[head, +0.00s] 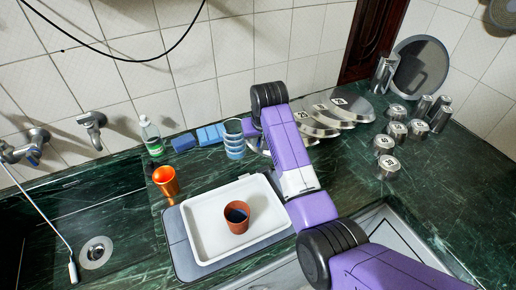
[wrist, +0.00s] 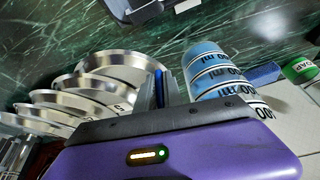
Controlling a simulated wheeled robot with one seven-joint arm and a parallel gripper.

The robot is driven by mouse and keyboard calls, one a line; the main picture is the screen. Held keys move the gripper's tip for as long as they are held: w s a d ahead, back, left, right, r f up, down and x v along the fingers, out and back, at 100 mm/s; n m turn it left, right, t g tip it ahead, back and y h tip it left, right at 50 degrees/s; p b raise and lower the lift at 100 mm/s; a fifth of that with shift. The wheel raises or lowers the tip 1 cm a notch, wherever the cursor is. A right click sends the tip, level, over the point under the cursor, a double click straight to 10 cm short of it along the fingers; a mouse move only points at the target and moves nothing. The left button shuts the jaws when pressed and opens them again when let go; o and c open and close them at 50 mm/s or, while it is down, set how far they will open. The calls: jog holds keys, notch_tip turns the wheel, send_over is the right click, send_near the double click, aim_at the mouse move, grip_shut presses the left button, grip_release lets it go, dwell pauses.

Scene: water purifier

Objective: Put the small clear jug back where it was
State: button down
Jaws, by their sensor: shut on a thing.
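What seems to be the small clear jug (head: 234,140) is clear and bluish, with pale rings, and stands by the back wall at the left of my arm in the head view. In the wrist view the jug (wrist: 215,70) shows blue bands and "ml" marks; I cannot tell whether it is one vessel or a nested stack. My gripper (wrist: 165,88) is beside it, its fingers close together around a narrow part, apparently the jug's handle. The contact is partly hidden. In the head view the fingertips are hidden behind my arm.
Blue blocks (head: 202,137) and a green-labelled bottle (head: 150,136) are left. An orange cup (head: 166,181) stands near a white tray (head: 202,244) bearing a brown cup (head: 237,217). Metal weights (head: 388,166) are at right.

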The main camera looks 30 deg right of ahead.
jog(key=shift+f, duration=2.15)
jog(key=shift+f, duration=0.15)
jog(key=c, duration=1.5)
grip_release()
jog(key=v, duration=1.2)
